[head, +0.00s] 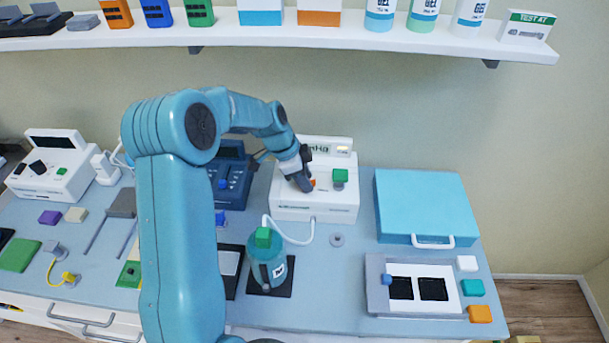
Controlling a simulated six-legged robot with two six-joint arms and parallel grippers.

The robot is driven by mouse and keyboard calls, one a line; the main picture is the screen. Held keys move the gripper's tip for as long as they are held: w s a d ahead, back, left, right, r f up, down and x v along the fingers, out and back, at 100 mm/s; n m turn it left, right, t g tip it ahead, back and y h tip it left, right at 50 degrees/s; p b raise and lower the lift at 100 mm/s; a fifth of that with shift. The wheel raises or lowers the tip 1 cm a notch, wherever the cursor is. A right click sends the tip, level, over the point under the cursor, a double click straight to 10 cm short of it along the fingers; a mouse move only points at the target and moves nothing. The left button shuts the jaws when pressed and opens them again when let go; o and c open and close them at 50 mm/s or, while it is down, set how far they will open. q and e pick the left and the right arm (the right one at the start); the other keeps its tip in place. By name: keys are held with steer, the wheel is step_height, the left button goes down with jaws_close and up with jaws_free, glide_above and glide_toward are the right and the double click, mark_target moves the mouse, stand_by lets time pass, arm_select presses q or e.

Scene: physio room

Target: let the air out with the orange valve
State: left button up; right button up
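A white machine (287,212) stands at the back middle of the counter, with a green knob (340,176) on its right half. A small orange part (313,182), which looks like the orange valve, shows on its left half. My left gripper (303,183) is right at this part, pointing down, and hides most of it. I cannot tell whether its fingers touch the valve or how far they are open. A white tube (297,241) runs from the machine to a teal bottle (270,269) with a green cap. My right gripper is not in view.
A light blue case (427,205) and a grey tray with black pads (378,290) stand at the right. A dark blue device (232,180) is left of the machine. A shelf (350,31) with boxes and gel bottles hangs above.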

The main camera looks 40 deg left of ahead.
arm_select(q)
jaws_close()
